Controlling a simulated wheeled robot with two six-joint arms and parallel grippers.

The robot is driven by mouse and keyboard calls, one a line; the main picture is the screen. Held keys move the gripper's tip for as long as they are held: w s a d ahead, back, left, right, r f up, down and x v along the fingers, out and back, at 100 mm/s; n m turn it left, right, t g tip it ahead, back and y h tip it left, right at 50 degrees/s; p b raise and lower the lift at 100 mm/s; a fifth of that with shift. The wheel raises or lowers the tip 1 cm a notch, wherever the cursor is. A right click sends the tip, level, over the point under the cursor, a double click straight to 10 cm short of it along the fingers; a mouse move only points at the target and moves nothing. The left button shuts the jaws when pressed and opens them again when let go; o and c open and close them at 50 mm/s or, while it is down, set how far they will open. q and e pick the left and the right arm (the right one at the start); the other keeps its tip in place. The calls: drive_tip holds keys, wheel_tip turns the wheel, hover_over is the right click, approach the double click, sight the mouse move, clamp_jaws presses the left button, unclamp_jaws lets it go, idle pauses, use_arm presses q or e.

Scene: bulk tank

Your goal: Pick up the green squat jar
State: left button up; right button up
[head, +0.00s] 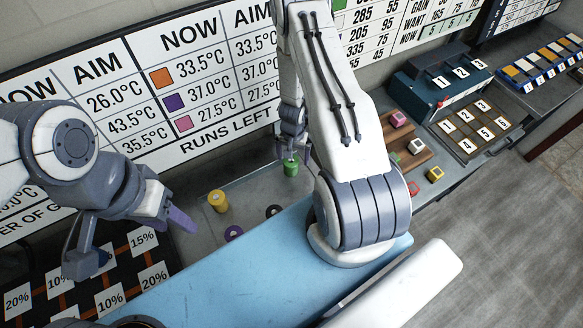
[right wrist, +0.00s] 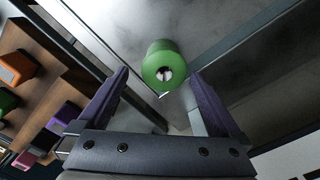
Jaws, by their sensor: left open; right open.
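The green squat jar (head: 291,167) stands on the grey surface below the wall board, in the middle of the head view. My right gripper (head: 292,146) is open and reaches down over it from above. In the right wrist view the green jar (right wrist: 160,66) is seen from above, with a small pale and dark spot in its top. It lies between and slightly beyond the spread purple fingers of my right gripper (right wrist: 159,78), and I see no grip on it. My left gripper (head: 140,240) is open and empty at the left, above the percent-marked board.
A yellow jar (head: 218,201), a purple round item (head: 233,233) and a dark round item (head: 273,211) are left of the green jar. Coloured blocks on a wooden rack (head: 420,155), a numbered tray (head: 468,146) and a numbered box (head: 425,92) are to the right. The percent-marked board (head: 75,285) is at lower left.

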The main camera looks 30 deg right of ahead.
drive_tip(key=f+b, duration=0.1)
drive_tip(key=b, duration=0.1)
drive_tip(key=f+b, duration=0.2)
drive_tip(key=a+f+b, duration=0.1)
drive_tip(key=f, duration=0.1)
drive_tip(key=shift+b, duration=0.4)
drive_tip(key=shift+r, duration=0.1)
drive_tip(key=shift+c, duration=0.3)
drive_tip(key=c, duration=1.5)
